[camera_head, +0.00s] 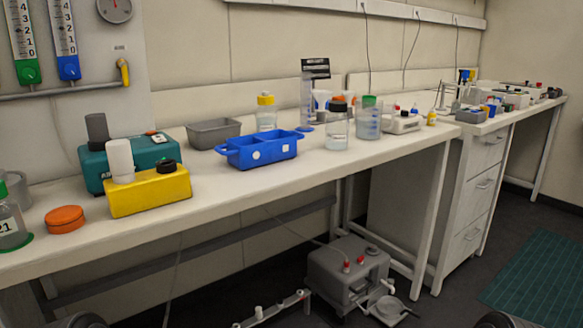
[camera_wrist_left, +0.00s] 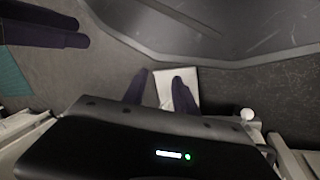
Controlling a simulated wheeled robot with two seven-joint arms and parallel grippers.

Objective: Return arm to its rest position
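My left gripper (camera_wrist_left: 159,84) shows in the left wrist view. Its two dark fingers stand apart with a clear gap and nothing held between them. A pale rectangular patch shows behind the fingers, and I cannot tell what it is. Two dark bars of the same colour as those fingers lie at the upper left of that view. They may be fingers of my right gripper, but I cannot be sure. In the head view neither gripper shows. Only dark rounded parts, probably of my arms, show at the bottom edge, well below the bench top.
The long white bench (camera_head: 215,195) carries a yellow block (camera_head: 150,193), a blue tray (camera_head: 262,151), a teal device (camera_head: 95,170), an orange lid (camera_head: 65,219) and several bottles. A grey pump unit (camera_head: 345,275) stands below. The dark floor at right is open around a green mat (camera_head: 535,270).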

